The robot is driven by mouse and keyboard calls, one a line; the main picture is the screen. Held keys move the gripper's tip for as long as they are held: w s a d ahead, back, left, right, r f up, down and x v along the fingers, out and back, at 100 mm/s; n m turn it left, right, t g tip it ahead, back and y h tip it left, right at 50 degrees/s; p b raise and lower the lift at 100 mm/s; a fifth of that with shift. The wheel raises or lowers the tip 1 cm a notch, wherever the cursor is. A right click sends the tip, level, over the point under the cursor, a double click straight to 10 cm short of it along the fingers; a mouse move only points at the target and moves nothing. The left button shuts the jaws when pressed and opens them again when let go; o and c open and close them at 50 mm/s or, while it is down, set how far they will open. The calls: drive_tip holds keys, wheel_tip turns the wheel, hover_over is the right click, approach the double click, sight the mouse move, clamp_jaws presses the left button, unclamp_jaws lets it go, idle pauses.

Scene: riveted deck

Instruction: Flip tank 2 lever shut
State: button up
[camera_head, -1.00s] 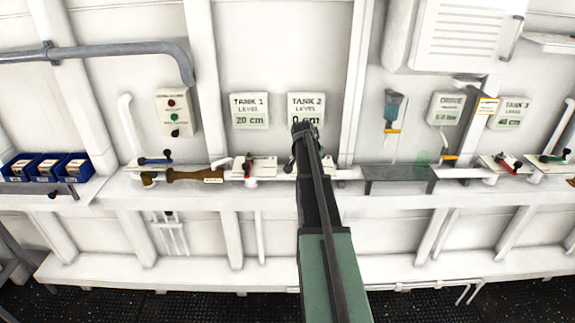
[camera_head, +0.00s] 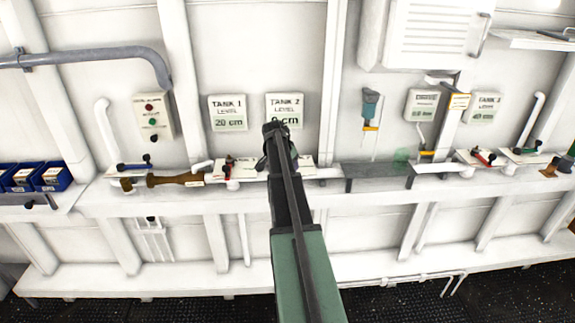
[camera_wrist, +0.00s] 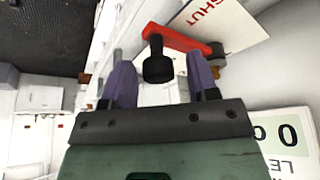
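The red lever (camera_wrist: 180,39) with a black knob (camera_wrist: 158,62) shows in the wrist view, on a white plate (camera_wrist: 238,28) marked SHUT. A level sign reading 0 (camera_wrist: 288,140) is near it. My gripper (camera_wrist: 160,72) is open, its two purple fingers apart, with the knob in the gap between their tips. I cannot tell whether a finger touches it. In the head view the tank 2 sign (camera_head: 286,105) stands behind my arm's end. My arm hides the tank 2 lever there; only part of its plate (camera_head: 305,160) shows.
The tank 1 lever (camera_head: 228,165) is close on the left, under the tank 1 sign (camera_head: 228,112). A blue-handled lever (camera_head: 134,165) and brown pipe (camera_head: 170,180) are farther left. A grey bracket (camera_head: 378,172) is on the right. The ledge (camera_head: 270,202) runs along the wall.

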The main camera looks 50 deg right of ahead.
drive_tip(key=p+v, duration=1)
drive_tip(key=shift+r, duration=0.3)
drive_tip(key=shift+a, duration=0.2)
drive_tip(key=s+a+f+n+y+b, duration=0.1)
drive_tip(key=s+a+f+n+b, duration=0.3)
drive_tip(key=a, duration=1.2)
drive_tip(key=s+a+f+n+y+b, duration=0.2)
drive_tip(key=s+a+f+n+b, duration=0.3)
drive_tip(key=a+f+b, duration=0.5)
drive_tip(key=s+a+f+n+y+b, duration=0.1)
drive_tip(key=s+a+f+n+b, duration=0.4)
drive_tip(key=a, duration=1.6)
wheel_tip(320, 180, down, 4)
drive_tip(key=n+b, duration=0.3)
drive_tip(key=shift+a+n, duration=0.3)
drive_tip(key=shift+a, duration=0.05)
